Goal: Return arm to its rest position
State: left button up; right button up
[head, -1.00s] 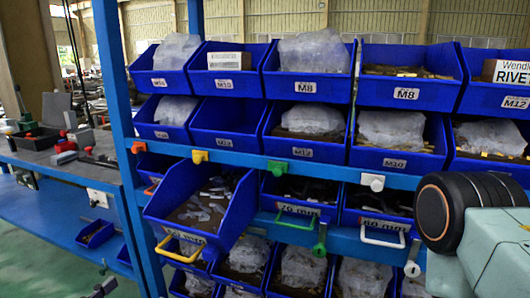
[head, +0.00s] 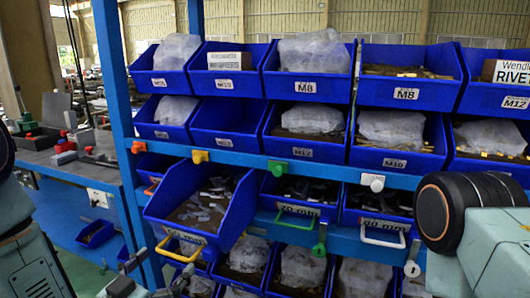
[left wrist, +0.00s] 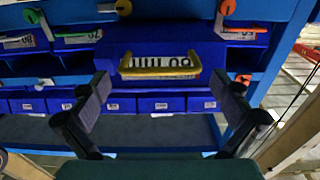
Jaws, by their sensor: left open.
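My left gripper (head: 158,270) is at the bottom left of the head view. It is open and empty. In the left wrist view its two dark fingers (left wrist: 160,88) stand apart, on either side of a yellow handle (left wrist: 160,70) on a blue bin (left wrist: 158,103), with the label upside down. I cannot tell how close the fingers are to the bin. In the head view this bin (head: 205,222) sits pulled out and tilted forward from the rack, its yellow handle (head: 178,249) low on its front. My right gripper is out of view; only part of my right arm shows at the right edge.
A blue rack (head: 275,163) holds rows of blue bins with bagged parts. Other handles, such as a white one (head: 383,238), stick out below. A workbench (head: 75,170) with tools stands at the left behind a blue post (head: 120,120).

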pick_arm(q)
jog(key=x, duration=0.2)
jog(key=shift+w+d, duration=0.2)
jog(key=shift+w, duration=0.45)
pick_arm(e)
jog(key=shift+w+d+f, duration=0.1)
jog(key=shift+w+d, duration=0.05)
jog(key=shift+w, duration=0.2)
pick_arm(q)
jog(key=shift+s+f, duration=0.1)
jog(key=shift+s, duration=0.05)
